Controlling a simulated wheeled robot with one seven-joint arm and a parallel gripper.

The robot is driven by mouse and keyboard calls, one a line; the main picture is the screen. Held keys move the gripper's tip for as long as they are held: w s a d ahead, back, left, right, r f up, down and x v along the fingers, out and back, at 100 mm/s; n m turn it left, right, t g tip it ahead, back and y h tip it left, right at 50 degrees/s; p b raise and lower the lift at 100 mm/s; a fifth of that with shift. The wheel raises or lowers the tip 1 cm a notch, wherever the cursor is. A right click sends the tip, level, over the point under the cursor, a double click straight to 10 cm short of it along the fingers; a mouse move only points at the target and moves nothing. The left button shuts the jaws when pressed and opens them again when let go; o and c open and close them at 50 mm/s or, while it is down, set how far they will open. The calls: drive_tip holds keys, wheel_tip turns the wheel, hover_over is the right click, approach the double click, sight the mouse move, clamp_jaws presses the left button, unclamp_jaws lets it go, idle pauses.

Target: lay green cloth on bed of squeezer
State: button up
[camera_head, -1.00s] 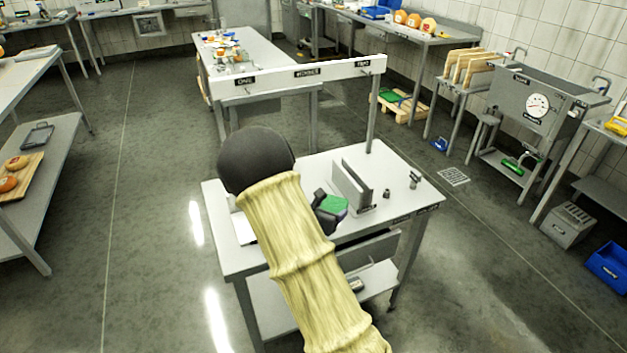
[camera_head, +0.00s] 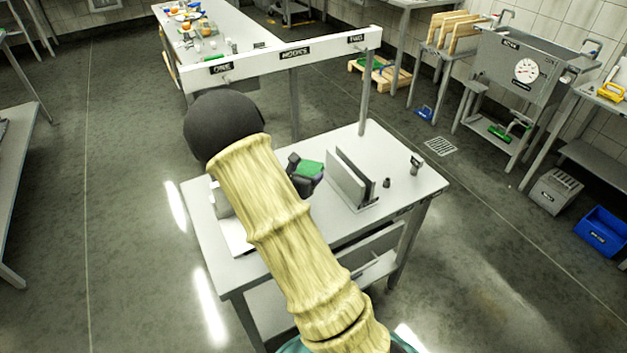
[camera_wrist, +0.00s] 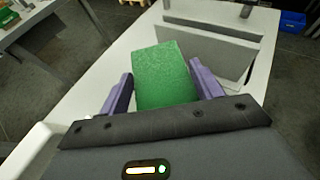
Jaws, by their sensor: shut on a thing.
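The green cloth (camera_wrist: 166,76) shows as a flat green block between the two purple fingers of my gripper (camera_wrist: 165,90) in the wrist view. The fingers touch its two sides. In the head view the cloth (camera_head: 310,169) and my gripper (camera_head: 304,177) are above the grey table, left of a pair of upright grey plates (camera_head: 350,180). My arm hides part of the table. I cannot tell for certain whether these plates belong to the squeezer; no bed is clearly visible.
The grey table (camera_head: 405,170) has free surface right of the plates, with small fittings (camera_head: 416,163) there. A white labelled rail (camera_head: 280,58) crosses its far side. A cabinet with a gauge (camera_head: 524,70) stands at the right. A blue bin (camera_head: 602,232) is on the floor.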

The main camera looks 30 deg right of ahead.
drive_tip(key=shift+s+a, duration=0.1)
drive_tip(key=shift+s, duration=0.05)
drive_tip(key=shift+f, duration=2.9)
drive_tip(key=shift+f, duration=0.1)
drive_tip(key=shift+f, duration=2)
drive_tip(key=shift+f, duration=0.2)
drive_tip(key=o, duration=1.3)
drive_tip(key=shift+r, duration=0.1)
